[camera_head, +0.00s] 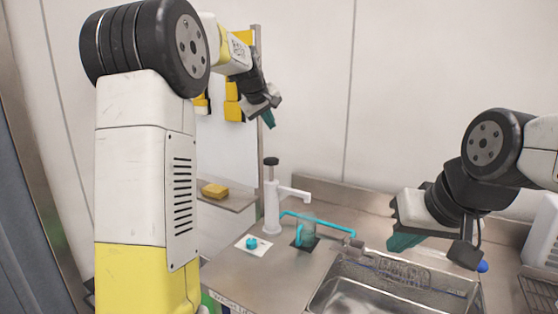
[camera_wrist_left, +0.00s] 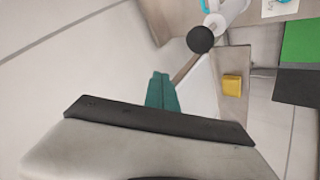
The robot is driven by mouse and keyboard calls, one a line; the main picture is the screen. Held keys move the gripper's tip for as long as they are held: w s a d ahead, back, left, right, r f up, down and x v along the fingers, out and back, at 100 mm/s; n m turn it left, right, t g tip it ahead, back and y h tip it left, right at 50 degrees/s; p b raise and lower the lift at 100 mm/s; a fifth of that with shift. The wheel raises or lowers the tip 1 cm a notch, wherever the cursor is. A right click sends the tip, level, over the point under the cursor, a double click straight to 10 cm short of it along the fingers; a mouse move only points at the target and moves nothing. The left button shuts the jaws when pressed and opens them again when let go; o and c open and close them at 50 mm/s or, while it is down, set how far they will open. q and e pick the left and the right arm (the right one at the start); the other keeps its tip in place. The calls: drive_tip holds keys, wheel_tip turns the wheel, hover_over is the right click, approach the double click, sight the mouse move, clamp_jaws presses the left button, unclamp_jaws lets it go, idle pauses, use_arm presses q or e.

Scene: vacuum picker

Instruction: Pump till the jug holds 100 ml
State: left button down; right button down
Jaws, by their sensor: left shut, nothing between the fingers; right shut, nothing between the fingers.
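The white pump (camera_head: 272,205) stands upright on the steel counter, with a black knob (camera_head: 271,162) on top and a spout to the right. In the left wrist view its knob (camera_wrist_left: 201,39) is beyond my fingers. A small clear jug (camera_head: 307,232) with a teal handle stands on a dark pad below the spout; its liquid level is too small to read. My left gripper (camera_head: 268,117) is shut and empty, above the knob and apart from it. Its teal fingers (camera_wrist_left: 161,92) show together in the wrist view.
A steel sink (camera_head: 345,290) lies right of the jug. A teal piece (camera_head: 251,243) sits on a white card in front of the pump. A yellow sponge (camera_head: 215,190) lies on a shelf at left. A thin post (camera_head: 259,60) rises behind my left gripper.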

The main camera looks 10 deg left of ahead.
sight(270, 161)
use_arm(q)
drive_tip(key=shift+r, duration=0.2)
drive_tip(key=shift+f, duration=0.1)
drive_tip(key=shift+f, duration=4.3)
drive_tip(key=shift+f, duration=0.1)
drive_tip(key=shift+f, duration=0.3)
drive_tip(key=shift+f, duration=2.15)
idle(0.6)
